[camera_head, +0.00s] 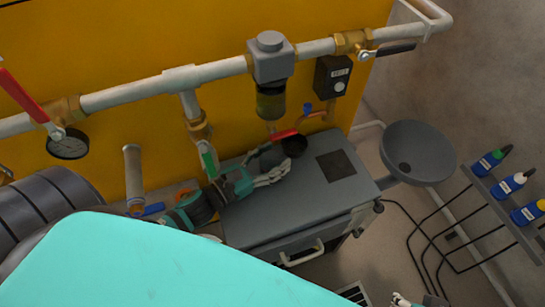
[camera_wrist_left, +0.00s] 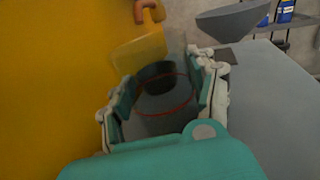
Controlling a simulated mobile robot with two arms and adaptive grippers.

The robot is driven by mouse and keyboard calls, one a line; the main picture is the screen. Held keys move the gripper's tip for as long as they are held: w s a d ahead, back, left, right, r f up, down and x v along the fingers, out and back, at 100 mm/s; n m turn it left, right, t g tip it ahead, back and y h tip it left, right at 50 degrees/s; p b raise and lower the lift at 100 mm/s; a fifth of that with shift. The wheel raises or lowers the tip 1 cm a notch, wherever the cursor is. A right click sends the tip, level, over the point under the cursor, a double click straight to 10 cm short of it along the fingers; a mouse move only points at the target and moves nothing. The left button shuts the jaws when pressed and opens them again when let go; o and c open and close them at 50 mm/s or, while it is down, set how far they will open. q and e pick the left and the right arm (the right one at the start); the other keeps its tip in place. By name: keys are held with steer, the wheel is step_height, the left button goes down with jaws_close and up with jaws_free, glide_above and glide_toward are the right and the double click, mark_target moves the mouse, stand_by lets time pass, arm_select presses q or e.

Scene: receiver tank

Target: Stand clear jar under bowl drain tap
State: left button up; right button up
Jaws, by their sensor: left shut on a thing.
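My left gripper (camera_head: 270,175) is shut on the clear jar (camera_head: 271,157), a smoky see-through cup, above the grey cart top. In the left wrist view the jar (camera_wrist_left: 165,103) sits between the fingers of the gripper (camera_wrist_left: 165,90), with a red line around it. The filter bowl (camera_head: 270,104), dark yellow and see-through, hangs from a grey housing on the white pipe. A red lever (camera_head: 285,134), apparently its drain tap, is below it, just above the jar and a small black cup-like part (camera_head: 294,146). A bit of my right gripper (camera_head: 404,299) shows at the bottom edge.
The grey cart (camera_head: 300,215) has a dark square patch (camera_head: 336,165) and free room on its right side. A grey round dish (camera_head: 418,152) stands beside it. A rack with blue bottles (camera_head: 487,162) is at right. A green-handled valve (camera_head: 207,158) hangs close to my left wrist.

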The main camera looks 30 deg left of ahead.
arm_select(q)
steer(key=shift+f, duration=0.1)
arm_select(e)
steer(key=shift+w, duration=0.25)
arm_select(q)
steer(key=o, duration=1.2)
arm_select(e)
steer(key=shift+w+a+r+t, duration=0.15)
steer(key=shift+w+t, duration=0.1)
steer(key=shift+t, duration=0.05)
arm_select(q)
steer(key=v, duration=1.2)
steer(key=shift+p, duration=0.3)
arm_select(e)
steer(key=shift+s+d+g, duration=0.2)
steer(key=shift+s+g, duration=0.2)
steer(key=shift+s, duration=0.3)
arm_select(q)
steer(key=shift+s, duration=0.1)
